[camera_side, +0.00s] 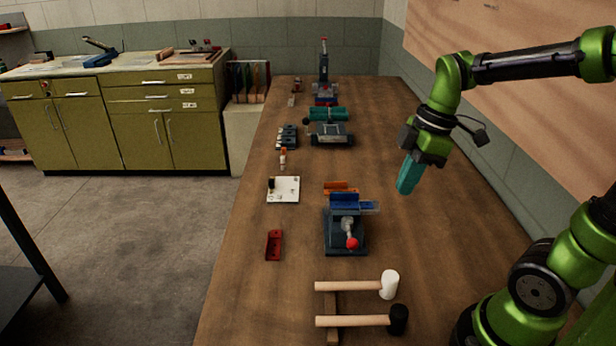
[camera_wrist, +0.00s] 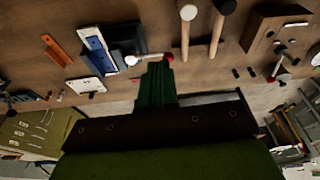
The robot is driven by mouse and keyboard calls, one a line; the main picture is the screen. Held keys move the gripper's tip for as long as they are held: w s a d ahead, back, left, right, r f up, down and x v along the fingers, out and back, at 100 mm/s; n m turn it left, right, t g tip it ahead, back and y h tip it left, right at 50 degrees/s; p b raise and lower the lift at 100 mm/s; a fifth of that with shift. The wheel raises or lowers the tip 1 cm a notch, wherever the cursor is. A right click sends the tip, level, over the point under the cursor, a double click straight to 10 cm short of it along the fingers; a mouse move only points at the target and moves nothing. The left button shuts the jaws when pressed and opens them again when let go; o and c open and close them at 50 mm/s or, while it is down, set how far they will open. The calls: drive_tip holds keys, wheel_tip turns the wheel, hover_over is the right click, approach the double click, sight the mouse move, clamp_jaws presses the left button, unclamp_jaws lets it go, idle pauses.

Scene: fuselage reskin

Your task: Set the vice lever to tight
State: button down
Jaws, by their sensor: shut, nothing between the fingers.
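The vice (camera_side: 344,233) stands on the wooden bench in the side view, with a dark base and blue jaws (camera_side: 346,201). Its lever ends in a red knob (camera_side: 352,243) on the near side. In the wrist view the vice (camera_wrist: 127,38) is beyond my fingers, with the red knob (camera_wrist: 168,57) close to the fingertips in the picture. My gripper (camera_side: 404,190) is shut and empty, its teal fingers pointing down. It hangs above the bench, to the right of the vice and farther back, apart from the lever. The fingers (camera_wrist: 156,68) also show in the wrist view.
Two mallets, one white-headed (camera_side: 389,284) and one black-headed (camera_side: 398,320), lie in front of the vice. An orange part (camera_side: 341,187) lies behind it. A white plate (camera_side: 283,190) and red tray (camera_side: 274,245) are to its left. The bench right of the vice is clear.

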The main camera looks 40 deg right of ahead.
sight(350, 233)
drive_tip(key=shift+s+a+n, duration=0.1)
drive_tip(key=shift+n, duration=0.5)
drive_tip(key=w+a+f, duration=0.2)
drive_tip(key=f, duration=0.3)
drive_tip(key=w+a+f, duration=0.1)
drive_tip(key=a+f, duration=0.2)
drive_tip(key=f, duration=0.3)
drive_tip(key=shift+w, duration=0.35)
